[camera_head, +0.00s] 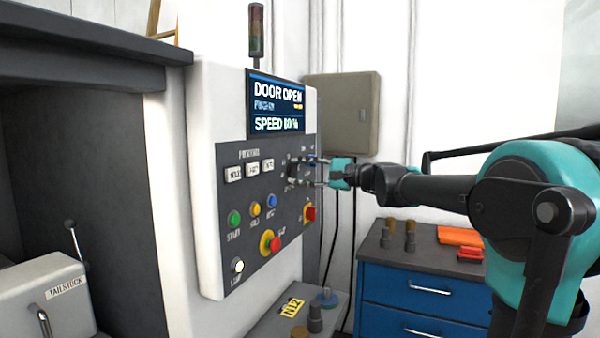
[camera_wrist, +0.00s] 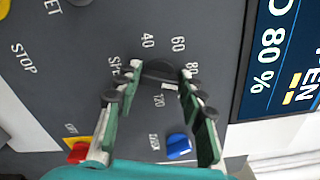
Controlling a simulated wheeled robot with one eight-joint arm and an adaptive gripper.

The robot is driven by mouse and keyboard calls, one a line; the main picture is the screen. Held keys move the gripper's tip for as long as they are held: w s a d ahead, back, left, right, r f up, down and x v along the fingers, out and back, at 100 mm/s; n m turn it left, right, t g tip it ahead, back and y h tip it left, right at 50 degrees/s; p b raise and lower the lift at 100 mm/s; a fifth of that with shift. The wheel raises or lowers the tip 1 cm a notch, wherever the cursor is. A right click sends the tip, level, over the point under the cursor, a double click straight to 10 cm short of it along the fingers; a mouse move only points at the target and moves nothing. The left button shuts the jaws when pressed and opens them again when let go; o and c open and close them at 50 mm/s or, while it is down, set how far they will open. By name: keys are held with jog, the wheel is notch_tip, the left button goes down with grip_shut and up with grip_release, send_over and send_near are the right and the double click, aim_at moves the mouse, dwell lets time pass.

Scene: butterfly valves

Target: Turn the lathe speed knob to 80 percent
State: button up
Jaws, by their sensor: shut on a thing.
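The speed knob (camera_wrist: 160,70) is dark and round, with a short white mark on its face. It sits on the grey control panel among the printed numbers 40, 60, 80 and 120. In the wrist view my gripper (camera_wrist: 158,76) has one finger on either side of the knob and is shut on it. The display (camera_head: 276,106) reads "DOOR OPEN" and "SPEED 80 %".
A blue button (camera_wrist: 178,146) and a red-and-yellow switch (camera_wrist: 78,151) lie close below the knob in the wrist view. In the head view, a red stop button (camera_head: 273,244) is lower on the panel. A blue drawer cabinet (camera_head: 425,287) stands below my arm.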

jog(key=shift+f+n, duration=0.15)
jog(key=shift+n, duration=1.75)
jog(key=o, duration=1.2)
jog(key=shift+c, duration=0.2)
jog(key=shift+d, duration=0.1)
jog(key=v, duration=1.1)
jog(key=shift+s+d, duration=0.15)
jog(key=shift+d, duration=0.25)
